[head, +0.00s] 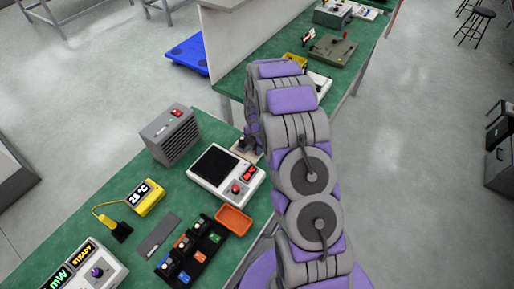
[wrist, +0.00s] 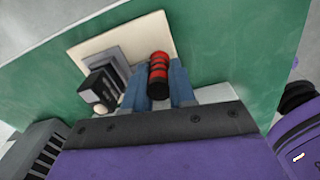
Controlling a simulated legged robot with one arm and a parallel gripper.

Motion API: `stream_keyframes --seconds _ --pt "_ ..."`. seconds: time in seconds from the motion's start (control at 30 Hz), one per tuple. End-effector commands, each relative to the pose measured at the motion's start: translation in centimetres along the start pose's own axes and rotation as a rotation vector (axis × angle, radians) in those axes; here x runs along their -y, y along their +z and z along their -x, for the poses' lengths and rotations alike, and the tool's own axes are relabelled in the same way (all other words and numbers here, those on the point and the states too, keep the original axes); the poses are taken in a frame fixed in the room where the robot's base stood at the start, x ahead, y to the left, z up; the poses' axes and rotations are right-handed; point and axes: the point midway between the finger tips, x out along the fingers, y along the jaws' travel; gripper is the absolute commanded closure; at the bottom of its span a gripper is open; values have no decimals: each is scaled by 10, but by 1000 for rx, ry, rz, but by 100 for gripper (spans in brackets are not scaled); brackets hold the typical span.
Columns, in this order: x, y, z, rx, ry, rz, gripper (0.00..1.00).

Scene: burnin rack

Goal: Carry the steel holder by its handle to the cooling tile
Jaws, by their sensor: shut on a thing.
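My gripper (wrist: 160,95) has its blue fingers shut on the red and black ringed handle (wrist: 158,68) of the steel holder. The holder's grey plates (wrist: 118,62) show left of the handle in the wrist view, with a black block (wrist: 101,86) at their near end. The cream cooling tile (wrist: 142,28) lies under and behind the holder on the green bench. I cannot tell whether the holder touches the tile or hangs just above it. In the head view, the tile's edge (head: 236,151) shows beside my arm, which hides most of the holder.
A white hot plate unit (head: 205,184) stands close to the tile, and a grey vented box (head: 171,135) stands to its left. An orange tray (head: 233,221), a black rack (head: 189,252) and a yellow temperature display (head: 146,197) lie nearer. The bench edge is close on the right.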

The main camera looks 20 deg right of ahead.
Motion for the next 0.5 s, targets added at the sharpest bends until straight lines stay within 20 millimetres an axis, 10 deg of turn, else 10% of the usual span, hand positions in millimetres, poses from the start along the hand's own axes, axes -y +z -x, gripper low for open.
stream_keyframes --seconds 0.3,0.33,0.5 --pt "0 1 -2 -1 1 0 100" --pt "0 1 -2 -1 1 0 73" --pt "0 1 -2 -1 1 0 57"
